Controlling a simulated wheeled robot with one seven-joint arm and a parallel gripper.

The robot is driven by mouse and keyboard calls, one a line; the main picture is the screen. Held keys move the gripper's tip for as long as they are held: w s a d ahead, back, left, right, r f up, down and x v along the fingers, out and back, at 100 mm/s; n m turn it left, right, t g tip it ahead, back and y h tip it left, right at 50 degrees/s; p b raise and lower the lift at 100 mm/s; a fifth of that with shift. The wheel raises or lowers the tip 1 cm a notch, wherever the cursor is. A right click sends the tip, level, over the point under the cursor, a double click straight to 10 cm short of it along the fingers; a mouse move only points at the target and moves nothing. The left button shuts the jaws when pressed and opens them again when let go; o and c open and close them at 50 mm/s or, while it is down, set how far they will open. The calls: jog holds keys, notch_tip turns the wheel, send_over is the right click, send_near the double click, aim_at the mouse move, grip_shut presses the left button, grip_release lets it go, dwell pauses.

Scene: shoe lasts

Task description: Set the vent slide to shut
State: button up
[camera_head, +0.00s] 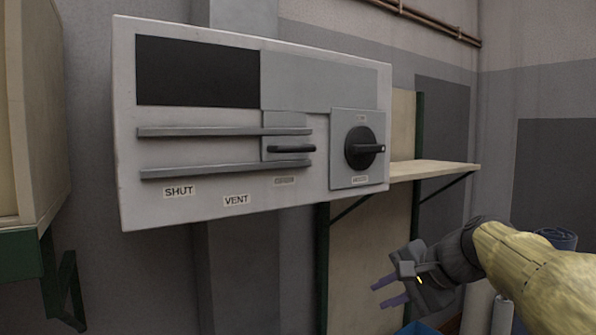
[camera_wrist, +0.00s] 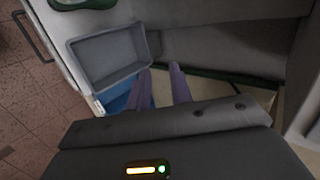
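The vent slide (camera_head: 275,122) is a small grey plate between two horizontal rails (camera_head: 225,169) on the front of a pale wall box. Its dark bar handle (camera_head: 292,149) sits at the right end of the rails. A SHUT label (camera_head: 179,191) is below the rails at the left, a VENT label (camera_head: 236,200) is right of it, and a third label (camera_head: 284,181), too blurred to read, is under the slide. My gripper (camera_head: 380,293) is below and right of the box, apart from it. Its purple fingers are spread with nothing between them, also in the wrist view (camera_wrist: 161,86).
A black rotary knob (camera_head: 364,148) is on the box right of the slide. A wooden shelf (camera_head: 433,171) on green brackets stands to the right. A cabinet (camera_head: 30,120) is at the left. The wrist view shows a grey tray (camera_wrist: 108,58). Space before the box is clear.

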aim_at(302, 149)
jog(key=s+a+r+n+y, duration=0.1)
jog(key=s+r+y, duration=0.2)
jog(key=r, duration=1.1)
jog(key=s+a+r+n+t+y+p, duration=0.1)
jog(key=s+r+y, duration=0.2)
jog(key=r, duration=1.1)
jog(key=shift+s+r+n+t+y, duration=0.3)
jog(key=shift+s+r+n+y, duration=0.1)
jog(key=shift+s, duration=0.3)
jog(key=shift+a, duration=0.1)
jog(key=p+x, duration=0.4)
jog(key=x, duration=1.3)
jog(key=shift+w+a+f, duration=0.1)
jog(key=shift+a+f, duration=0.05)
grip_shut()
